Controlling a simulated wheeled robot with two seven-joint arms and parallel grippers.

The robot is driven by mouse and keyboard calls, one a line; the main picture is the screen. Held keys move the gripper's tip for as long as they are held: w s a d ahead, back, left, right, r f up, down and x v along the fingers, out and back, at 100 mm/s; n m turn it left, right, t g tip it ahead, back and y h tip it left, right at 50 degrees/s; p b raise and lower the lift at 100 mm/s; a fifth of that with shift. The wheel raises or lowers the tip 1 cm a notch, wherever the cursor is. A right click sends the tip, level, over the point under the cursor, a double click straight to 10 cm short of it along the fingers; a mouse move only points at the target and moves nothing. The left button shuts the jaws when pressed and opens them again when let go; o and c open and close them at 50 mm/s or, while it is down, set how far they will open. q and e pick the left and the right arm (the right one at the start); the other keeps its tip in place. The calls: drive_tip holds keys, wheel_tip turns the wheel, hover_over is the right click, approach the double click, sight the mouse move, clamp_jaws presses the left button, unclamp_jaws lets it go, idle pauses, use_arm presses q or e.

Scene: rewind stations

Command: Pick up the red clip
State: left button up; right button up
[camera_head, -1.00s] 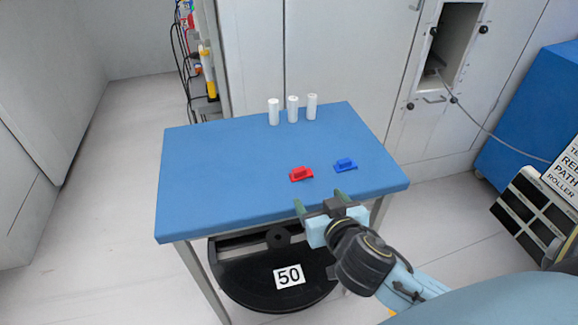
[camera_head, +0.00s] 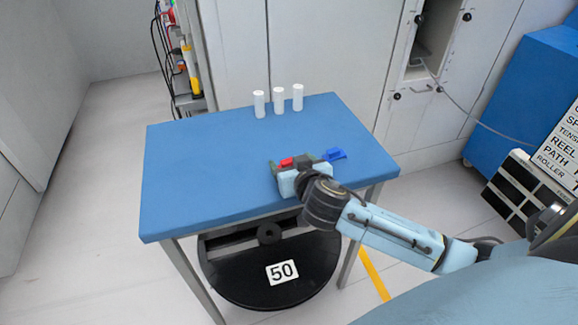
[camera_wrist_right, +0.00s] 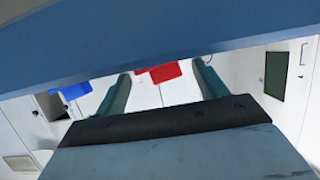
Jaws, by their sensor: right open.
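The red clip (camera_head: 287,162) is on the blue table (camera_head: 205,165), toward its front right. It also shows in the right wrist view (camera_wrist_right: 165,72), between the two fingers. My right gripper (camera_head: 289,165) is open, with one finger on each side of the red clip. The gripper's body hides part of the clip in the head view. I cannot tell whether the fingers touch it. The blue clip (camera_head: 334,154) lies just right of the right gripper and shows in the right wrist view (camera_wrist_right: 75,91). My left gripper is not in view.
Several white cylinders (camera_head: 278,99) stand upright at the table's back edge. The left half of the table is clear. A black round object marked 50 (camera_head: 270,272) is below the table. A blue cabinet (camera_head: 525,90) stands at the right.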

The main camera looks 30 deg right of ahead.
drive_tip(key=shift+x, duration=0.75)
drive_tip(key=shift+c, duration=0.3)
drive_tip(key=c, duration=1)
